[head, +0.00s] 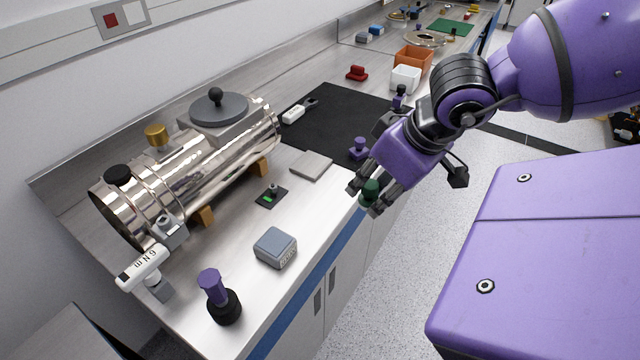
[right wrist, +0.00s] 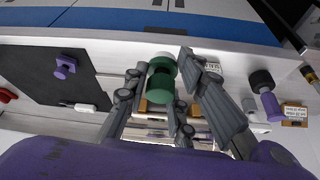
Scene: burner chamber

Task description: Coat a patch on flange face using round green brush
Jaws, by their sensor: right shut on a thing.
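My right gripper (head: 366,196) is shut on the round green brush (head: 371,188), held in the air just off the bench's front edge. In the right wrist view the green brush (right wrist: 160,82) sits between the fingers (right wrist: 158,92), and its pale end shows. The shiny metal chamber (head: 190,165) lies on its side at the back left of the bench, well away from the brush. It has a ringed flange (head: 128,208) at its left end. I cannot make out a patch on the flange face. My left gripper is not in view.
A torque tool (head: 142,268) stands by the chamber's left end. A purple-handled black piece (head: 220,297), a grey box (head: 276,247), a small dark plate (head: 271,196) and a grey slab (head: 311,165) are on the bench. A black mat (head: 335,125) lies beyond, with a purple piece (head: 359,149).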

